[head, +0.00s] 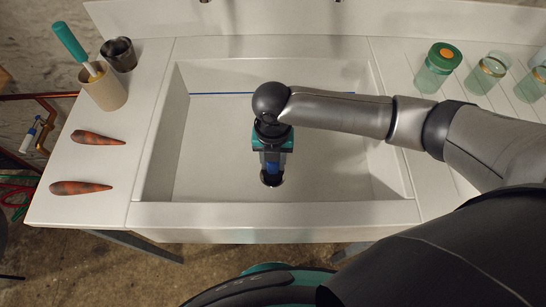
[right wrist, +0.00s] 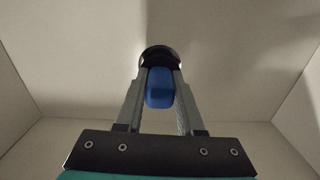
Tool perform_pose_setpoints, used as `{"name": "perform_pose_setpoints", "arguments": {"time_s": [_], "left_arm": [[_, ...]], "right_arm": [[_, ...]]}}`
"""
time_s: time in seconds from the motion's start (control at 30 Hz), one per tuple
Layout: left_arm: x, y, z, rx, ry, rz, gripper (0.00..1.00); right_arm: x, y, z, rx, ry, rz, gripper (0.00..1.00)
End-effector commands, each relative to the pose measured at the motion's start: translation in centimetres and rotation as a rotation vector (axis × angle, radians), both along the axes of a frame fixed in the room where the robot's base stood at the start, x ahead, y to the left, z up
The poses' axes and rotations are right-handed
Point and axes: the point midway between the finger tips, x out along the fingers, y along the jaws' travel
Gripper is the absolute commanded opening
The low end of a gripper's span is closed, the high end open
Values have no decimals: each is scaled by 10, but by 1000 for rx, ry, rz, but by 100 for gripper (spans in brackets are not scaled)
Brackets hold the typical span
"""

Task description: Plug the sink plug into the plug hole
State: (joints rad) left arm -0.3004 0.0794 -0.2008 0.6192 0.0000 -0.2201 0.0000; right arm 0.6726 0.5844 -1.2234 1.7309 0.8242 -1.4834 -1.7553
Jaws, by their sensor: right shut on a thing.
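The sink plug has a blue grip and a dark round base; in the right wrist view the blue grip (right wrist: 160,88) sits between my fingers, with the dark base beyond the tips. In the head view the plug (head: 271,179) shows below my right gripper (head: 271,168), near the middle of the sink (head: 325,170). My right gripper, also in the right wrist view (right wrist: 159,82), is shut on the plug and points down into the basin. The plug hole does not show; I cannot tell whether the plug is over it or touching the basin floor. My left gripper is not in view.
Left of the basin, the counter holds two orange-brown carrot-like things (head: 97,138) (head: 80,187), a beige holder (head: 104,87) with a teal-handled tool (head: 70,42), and a dark cup (head: 119,54). Several glass jars (head: 438,68) stand at the back right. The basin walls surround my gripper.

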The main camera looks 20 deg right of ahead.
Motion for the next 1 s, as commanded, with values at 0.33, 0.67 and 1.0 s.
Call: {"name": "perform_pose_setpoints", "arguments": {"time_s": [0.33, 0.67, 1.0], "left_arm": [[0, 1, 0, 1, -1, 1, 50], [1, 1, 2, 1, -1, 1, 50], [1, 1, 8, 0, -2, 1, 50]], "right_arm": [[0, 0, -1, 1, 0, 1, 0], [0, 0, 0, 1, 0, 2, 0], [0, 0, 0, 1, 0, 7, 0]]}}
